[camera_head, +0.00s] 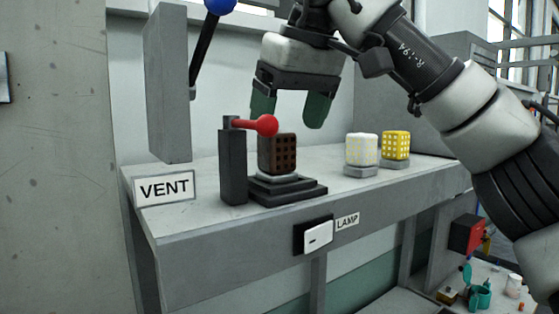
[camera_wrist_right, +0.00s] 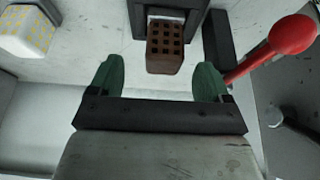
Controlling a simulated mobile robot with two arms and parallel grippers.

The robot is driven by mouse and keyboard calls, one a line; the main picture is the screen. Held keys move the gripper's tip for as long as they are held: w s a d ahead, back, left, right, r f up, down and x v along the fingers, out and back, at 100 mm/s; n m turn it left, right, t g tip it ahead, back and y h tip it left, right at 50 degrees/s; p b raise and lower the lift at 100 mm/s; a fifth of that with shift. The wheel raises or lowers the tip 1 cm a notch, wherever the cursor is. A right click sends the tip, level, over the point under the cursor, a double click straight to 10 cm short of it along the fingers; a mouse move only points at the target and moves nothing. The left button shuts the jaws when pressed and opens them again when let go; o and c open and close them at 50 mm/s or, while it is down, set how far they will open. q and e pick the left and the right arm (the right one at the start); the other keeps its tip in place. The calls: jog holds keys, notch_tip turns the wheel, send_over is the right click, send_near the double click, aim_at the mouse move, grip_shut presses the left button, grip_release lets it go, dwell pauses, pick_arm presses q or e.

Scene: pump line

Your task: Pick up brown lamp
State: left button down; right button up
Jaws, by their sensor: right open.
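The brown lamp (camera_head: 284,155) is a dark brown block with a grid of square holes. It sits upright on a stepped dark base (camera_head: 287,190) on the grey bench. In the right wrist view the lamp (camera_wrist_right: 165,50) shows ahead of the fingers, centred between them. My right gripper (camera_head: 290,112) is open and empty, with green fingertips pointing down just above and around the lamp's top in the head view. In the right wrist view the gripper (camera_wrist_right: 161,80) has its fingers spread wider than the lamp. My left gripper is not in view.
A red-knobbed lever (camera_head: 267,125) on a dark post (camera_head: 233,165) stands close left of the lamp. White (camera_head: 361,150) and yellow (camera_head: 396,146) lamps stand to the right. A VENT sign (camera_head: 164,188) and a switch (camera_head: 317,234) are at the bench front.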

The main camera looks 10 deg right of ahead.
aim_at(280, 132)
jog(key=f, duration=0.1)
jog(key=w+a+f+p, duration=0.1)
jog(key=w+f, duration=0.1)
jog(key=f, duration=0.1)
jog(key=shift+w+a, duration=0.25)
jog(key=shift+a, duration=0.1)
jog(key=shift+f+p, duration=0.3)
jog(key=shift+f, duration=0.05)
jog(key=shift+d+f, duration=0.1)
jog(key=shift+f, duration=0.1)
jog(key=shift+w, duration=0.1)
jog(key=shift+c, duration=0.5)
jog(key=c, duration=0.5)
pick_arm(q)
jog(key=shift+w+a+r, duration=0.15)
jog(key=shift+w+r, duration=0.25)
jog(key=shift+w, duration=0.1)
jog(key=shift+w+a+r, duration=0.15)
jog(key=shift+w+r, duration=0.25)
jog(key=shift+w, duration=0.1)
pick_arm(e)
jog(key=c, duration=0.4)
